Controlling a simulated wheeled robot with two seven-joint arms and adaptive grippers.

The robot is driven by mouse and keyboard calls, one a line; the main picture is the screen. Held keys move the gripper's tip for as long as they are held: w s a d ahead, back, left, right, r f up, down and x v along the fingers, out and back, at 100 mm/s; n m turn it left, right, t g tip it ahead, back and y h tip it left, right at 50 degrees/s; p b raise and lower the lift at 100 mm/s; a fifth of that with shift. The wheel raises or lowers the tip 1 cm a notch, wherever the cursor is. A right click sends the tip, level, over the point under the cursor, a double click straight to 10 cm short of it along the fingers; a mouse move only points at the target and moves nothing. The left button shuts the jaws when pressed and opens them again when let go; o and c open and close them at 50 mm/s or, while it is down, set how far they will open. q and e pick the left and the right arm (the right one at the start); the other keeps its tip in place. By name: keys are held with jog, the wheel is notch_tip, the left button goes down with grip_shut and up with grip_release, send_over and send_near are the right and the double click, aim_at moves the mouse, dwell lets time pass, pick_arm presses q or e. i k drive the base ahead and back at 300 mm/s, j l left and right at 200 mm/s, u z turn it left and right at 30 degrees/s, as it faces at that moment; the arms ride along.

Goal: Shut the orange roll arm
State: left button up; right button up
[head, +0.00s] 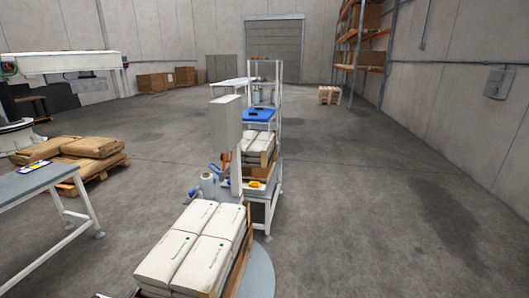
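A small orange part (225,157), which looks like the roll arm, shows at the left side of a tall pale upright column (236,145). It is too small to tell whether it stands open or shut. A whitish film roll (208,184) stands upright just below and left of it, with small blue parts beside it. Neither of my grippers is in view.
Stacked white sacks (192,248) on a pallet stand in front of the column. A workbench (266,190) with sacks and a blue item (258,114) is behind. A grey table (40,181) and brown sacks (94,147) are left. Open floor lies right.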

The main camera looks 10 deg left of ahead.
aim_at(223, 155)
jog(key=i+l+u, duration=0.65)
jog(key=u, duration=0.15)
jog(key=l, duration=0.1)
